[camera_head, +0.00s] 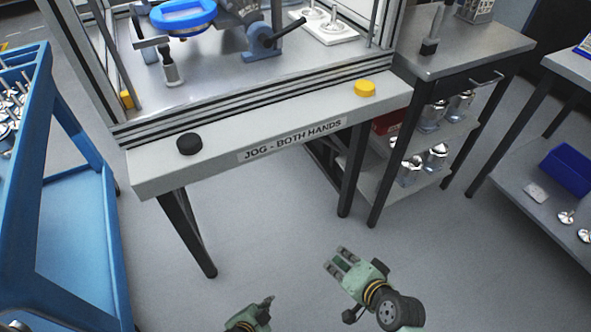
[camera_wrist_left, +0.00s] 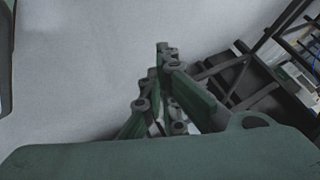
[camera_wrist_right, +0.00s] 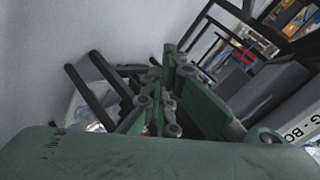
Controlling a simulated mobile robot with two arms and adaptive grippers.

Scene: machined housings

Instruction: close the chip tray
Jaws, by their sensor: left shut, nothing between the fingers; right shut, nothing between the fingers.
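I cannot make out for certain which part is the chip tray. A drawer front with a bar handle (camera_head: 486,79) shows under the side bench at the upper right, and it looks flush with the bench. My right gripper (camera_head: 336,258) is shut and empty, over the floor in front of the machine bench. My left gripper (camera_head: 268,302) is shut and empty, lower and left of it, partly cut off by the bottom edge. The left fingers (camera_wrist_left: 163,50) and right fingers (camera_wrist_right: 170,55) also show in their wrist views, with nothing between them.
The machine bench has a front rail labelled "JOG - BOTH HANDS" (camera_head: 292,141), with a black button (camera_head: 190,144) and a yellow button (camera_head: 365,88). A blue cart (camera_head: 75,225) stands at the left. Another table (camera_head: 530,185) is at the right. The floor between is clear.

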